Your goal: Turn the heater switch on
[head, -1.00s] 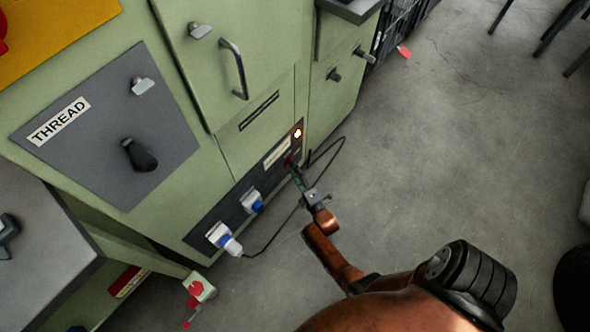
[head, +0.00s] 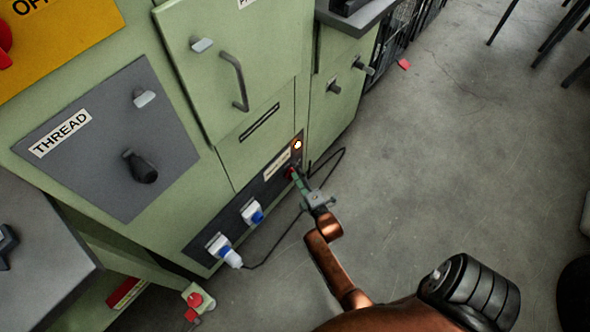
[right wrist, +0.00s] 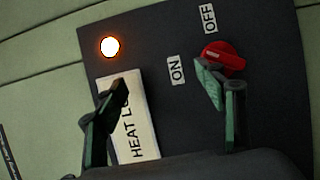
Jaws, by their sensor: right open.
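The heater switch is a red rotary knob (right wrist: 228,60) on a dark panel low on the green machine. In the right wrist view it sits between the ON label (right wrist: 176,70) and the OFF label (right wrist: 208,17). In the head view the red knob (head: 289,173) is partly hidden by my right gripper (head: 301,184). My right gripper (right wrist: 157,83) is open, its green fingers spread. The right-hand finger overlaps the knob's lower left side; contact cannot be told. The other finger is in front of the heater label (right wrist: 140,112). My left gripper is not in view.
An indicator lamp (right wrist: 110,46) glows on the panel. A black cable (head: 275,248) loops from the plug past my gripper.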

